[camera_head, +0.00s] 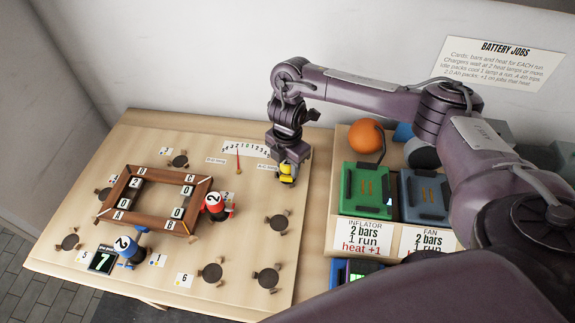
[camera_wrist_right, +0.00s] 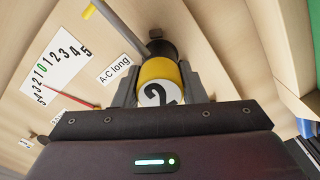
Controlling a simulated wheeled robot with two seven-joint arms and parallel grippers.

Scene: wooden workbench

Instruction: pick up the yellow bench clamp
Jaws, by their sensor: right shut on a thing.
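The yellow bench clamp (camera_head: 287,169) is at the right part of the light wooden board, under my right gripper (camera_head: 287,163). In the right wrist view the clamp (camera_wrist_right: 159,70) shows a yellow body with a round white label marked 2, a dark part behind it and a grey bar with a yellow end. The right gripper (camera_wrist_right: 158,88) is shut on its yellow body, one finger on each side. I cannot tell whether the clamp touches the board. My left gripper is not in view.
A brown wooden frame (camera_head: 118,190) lies on the board, with a red clamp (camera_head: 215,203) at its right and a blue clamp (camera_head: 130,252) in front. Several dark round pads surround it.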

